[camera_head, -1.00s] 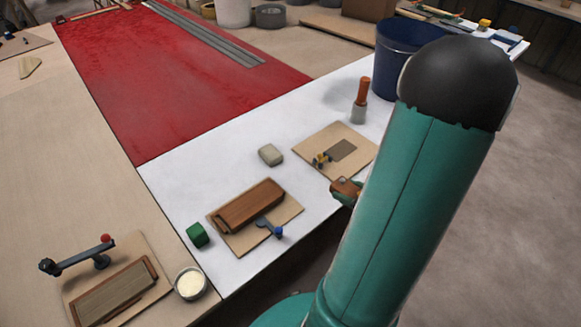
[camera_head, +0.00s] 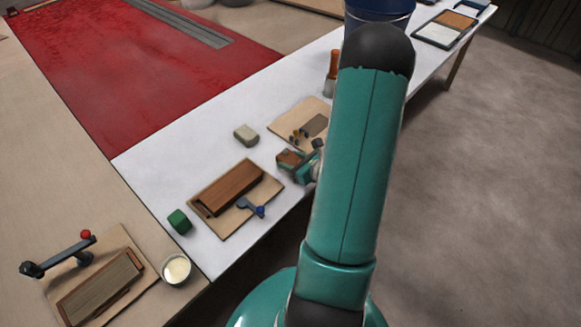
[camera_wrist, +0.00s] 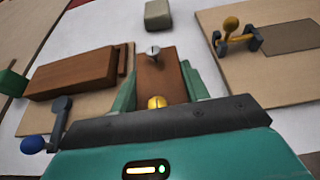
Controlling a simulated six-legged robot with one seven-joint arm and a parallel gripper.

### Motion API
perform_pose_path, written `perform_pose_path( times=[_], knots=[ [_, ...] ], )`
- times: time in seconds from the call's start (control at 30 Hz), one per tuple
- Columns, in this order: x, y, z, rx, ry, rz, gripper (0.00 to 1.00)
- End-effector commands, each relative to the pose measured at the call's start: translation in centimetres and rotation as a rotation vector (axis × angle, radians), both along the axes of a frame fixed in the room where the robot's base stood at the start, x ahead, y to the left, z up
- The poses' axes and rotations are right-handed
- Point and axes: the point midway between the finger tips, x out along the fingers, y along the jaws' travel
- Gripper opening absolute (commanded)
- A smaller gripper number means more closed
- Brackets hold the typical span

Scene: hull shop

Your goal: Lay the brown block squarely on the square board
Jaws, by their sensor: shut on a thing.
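A brown block (camera_head: 289,157) is in my gripper (camera_head: 300,166). In the wrist view the block (camera_wrist: 152,78), with a silver knob and a yellow knob, lies between the two green fingers of my gripper (camera_wrist: 162,88). A tan, nearly square board (camera_head: 300,112) lies just beyond and right of it, bearing a grey patch (camera_head: 314,125) and a yellow-knobbed clamp (camera_head: 298,136). This board (camera_wrist: 228,70) is at the right in the wrist view. The held block is beside the board, off its surface; its height above the table is unclear.
Left of my gripper, another tan board (camera_head: 233,222) carries a larger brown piece (camera_head: 232,187) and a blue-knobbed clamp (camera_head: 252,207). A grey block (camera_head: 246,135), a green block (camera_head: 179,221) and a cup (camera_head: 176,269) stand nearby. The white tabletop (camera_head: 190,150) behind is largely clear.

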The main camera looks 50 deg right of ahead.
Motion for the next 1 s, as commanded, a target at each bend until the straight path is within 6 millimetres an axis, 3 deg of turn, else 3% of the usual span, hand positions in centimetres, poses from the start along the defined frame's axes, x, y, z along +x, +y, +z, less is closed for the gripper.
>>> perform_pose_path(
  times=[0.3, 0.7, 0.73, 0.8, 0.83, 1.0],
  knots=[
    [0.6, 0.1, -3.5, 0.002, 0.000, 0.000, 0.20],
    [0.6, 0.1, -3.9, 0.001, 0.000, 0.001, 0.20],
    [0.6, 0.1, -3.9, 0.001, 0.000, 0.000, 0.49],
    [0.6, 0.1, -3.9, 0.001, 0.000, 0.000, 0.63],
    [0.6, 0.1, -3.9, 0.000, 0.000, 0.000, 0.67],
    [0.5, 0.1, -3.9, 0.000, 0.000, 0.000, 0.67]
  ],
)
